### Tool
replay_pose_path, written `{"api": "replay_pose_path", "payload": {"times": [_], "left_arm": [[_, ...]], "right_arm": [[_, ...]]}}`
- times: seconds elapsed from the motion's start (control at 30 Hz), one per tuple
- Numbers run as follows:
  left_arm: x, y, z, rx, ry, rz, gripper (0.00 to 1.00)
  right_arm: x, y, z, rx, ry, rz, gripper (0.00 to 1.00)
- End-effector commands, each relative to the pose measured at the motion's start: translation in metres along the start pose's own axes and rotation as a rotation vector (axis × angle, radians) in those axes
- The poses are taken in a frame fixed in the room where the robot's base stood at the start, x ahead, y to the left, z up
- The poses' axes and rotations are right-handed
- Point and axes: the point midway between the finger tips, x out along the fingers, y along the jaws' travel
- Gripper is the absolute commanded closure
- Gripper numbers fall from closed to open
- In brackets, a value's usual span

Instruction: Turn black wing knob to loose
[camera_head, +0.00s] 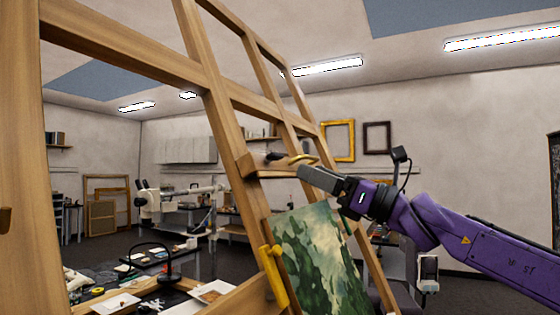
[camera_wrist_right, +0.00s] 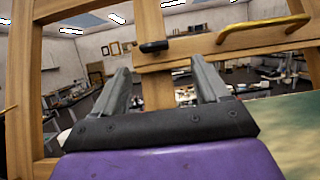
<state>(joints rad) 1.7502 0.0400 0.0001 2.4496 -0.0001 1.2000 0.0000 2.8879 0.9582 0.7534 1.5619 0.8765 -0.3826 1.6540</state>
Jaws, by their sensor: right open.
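The black wing knob (camera_head: 274,156) sits on the wooden easel's crosspiece (camera_head: 262,172), beside a curved brass handle (camera_head: 303,159). In the right wrist view the knob (camera_wrist_right: 153,47) is a small dark bar just beyond the fingertips, and the brass handle (camera_wrist_right: 264,29) is to its right. My right gripper (camera_head: 303,172) reaches in from the right, close to the crosspiece. In the wrist view its two grey fingers (camera_wrist_right: 158,66) are apart with nothing held between them. The knob lies ahead of the gap, apart from the fingers. My left gripper is not in view.
The large easel frame (camera_head: 221,110) rises around the work area. A green landscape painting (camera_head: 318,255) leans below the crosspiece, with a yellow clamp (camera_head: 273,276) at its left edge. A cluttered table (camera_head: 135,301) stands at lower left.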

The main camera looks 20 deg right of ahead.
Motion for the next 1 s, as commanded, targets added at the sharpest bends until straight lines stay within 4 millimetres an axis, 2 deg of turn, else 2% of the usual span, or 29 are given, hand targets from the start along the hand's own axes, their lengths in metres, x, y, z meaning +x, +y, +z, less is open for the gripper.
{"api": "replay_pose_path", "payload": {"times": [0.1, 0.3, 0.43, 0.67, 0.7, 0.87, 1.0], "left_arm": [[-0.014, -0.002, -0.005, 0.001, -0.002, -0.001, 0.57], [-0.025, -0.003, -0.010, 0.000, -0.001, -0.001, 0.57], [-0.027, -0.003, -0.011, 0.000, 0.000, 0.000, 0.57], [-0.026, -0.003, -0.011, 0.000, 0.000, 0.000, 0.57], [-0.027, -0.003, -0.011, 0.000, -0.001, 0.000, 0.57], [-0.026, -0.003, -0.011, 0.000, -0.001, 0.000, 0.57], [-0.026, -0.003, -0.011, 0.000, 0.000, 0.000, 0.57]], "right_arm": [[0.034, -0.003, 0.000, 0.004, 0.006, 0.000, 0.26], [0.073, -0.007, -0.005, 0.005, 0.008, -0.002, 0.26], [0.082, -0.007, -0.006, 0.006, 0.006, -0.002, 0.26], [0.084, -0.007, -0.006, 0.004, 0.005, -0.001, 0.26], [0.084, -0.007, -0.006, 0.004, 0.005, -0.001, 0.29], [0.083, -0.006, -0.006, 0.004, 0.005, 0.000, 0.81], [0.084, -0.007, -0.007, 0.004, 0.007, -0.001, 0.81]]}}
